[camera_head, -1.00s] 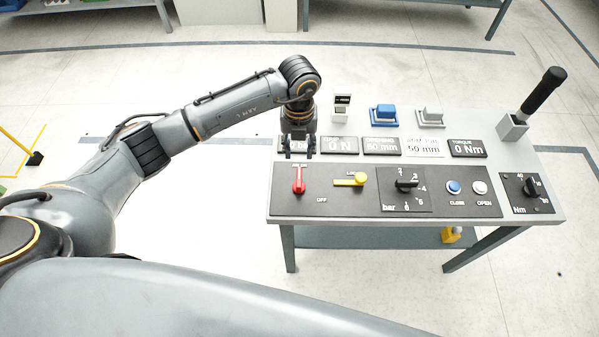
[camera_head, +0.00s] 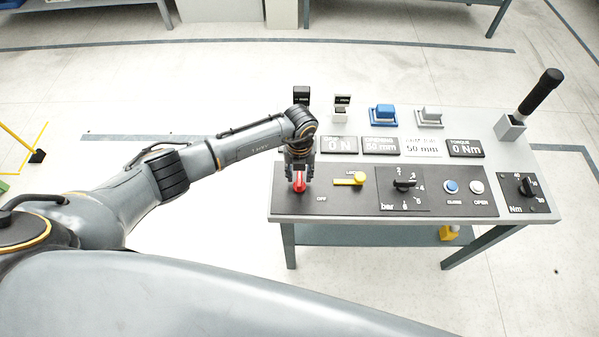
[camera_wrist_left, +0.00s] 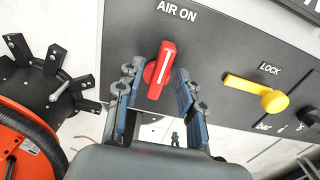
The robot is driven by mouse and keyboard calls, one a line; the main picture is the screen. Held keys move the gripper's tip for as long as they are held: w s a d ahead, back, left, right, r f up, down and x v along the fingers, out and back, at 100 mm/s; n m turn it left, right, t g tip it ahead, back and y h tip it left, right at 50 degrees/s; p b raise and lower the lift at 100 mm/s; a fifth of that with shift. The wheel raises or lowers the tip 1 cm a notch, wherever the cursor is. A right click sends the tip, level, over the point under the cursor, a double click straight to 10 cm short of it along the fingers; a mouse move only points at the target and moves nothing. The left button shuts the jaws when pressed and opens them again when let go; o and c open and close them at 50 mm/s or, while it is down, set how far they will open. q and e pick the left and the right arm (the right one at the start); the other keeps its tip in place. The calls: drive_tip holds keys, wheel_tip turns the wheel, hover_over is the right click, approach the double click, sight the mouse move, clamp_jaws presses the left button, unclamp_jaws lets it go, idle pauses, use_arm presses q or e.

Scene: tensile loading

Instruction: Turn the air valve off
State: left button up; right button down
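The air valve is a red lever handle (camera_head: 299,183) at the left end of the black control panel (camera_head: 336,203). In the left wrist view the red handle (camera_wrist_left: 160,70) stands slightly tilted below the "AIR ON" label. My left gripper (camera_head: 299,177) is over the handle from above. In the left wrist view its two fingers (camera_wrist_left: 158,98) are spread, one on each side of the handle's lower part, with gaps visible. The "OFF" label (camera_head: 321,198) is right of the handle in the head view. My right gripper is not in view.
A yellow lock lever (camera_head: 349,180) sits just right of the valve and also shows in the left wrist view (camera_wrist_left: 256,93). Further right are a black bar knob (camera_head: 404,185) and a blue button (camera_head: 451,187). Display blocks (camera_head: 380,146) stand behind the panel.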

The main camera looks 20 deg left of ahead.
use_arm(q)
clamp_jaws()
drive_tip(key=shift+w+d+f+m+b, duration=0.1)
drive_tip(key=shift+d+f+m+b, duration=0.05)
drive_tip(key=shift+m+b, duration=1.2)
drive_tip(key=m+b, duration=0.4)
drive_tip(key=m, duration=0.1)
drive_tip(key=shift+d+m, duration=0.25)
drive_tip(key=shift+d, duration=0.1)
drive_tip(key=m+b, duration=0.6)
drive_tip(key=shift+s+d, duration=0.3)
drive_tip(key=shift+s, duration=0.05)
drive_tip(key=shift+s+d+m+b, duration=0.1)
drive_tip(key=shift+s+m+b, duration=0.05)
drive_tip(key=shift+m+b, duration=0.8)
drive_tip(key=shift+s+m+b, duration=0.1)
drive_tip(key=shift+m+b, duration=0.75)
drive_tip(key=shift+m, duration=0.1)
drive_tip(key=shift+r, duration=0.2)
drive_tip(key=shift+o, duration=0.2)
unclamp_jaws()
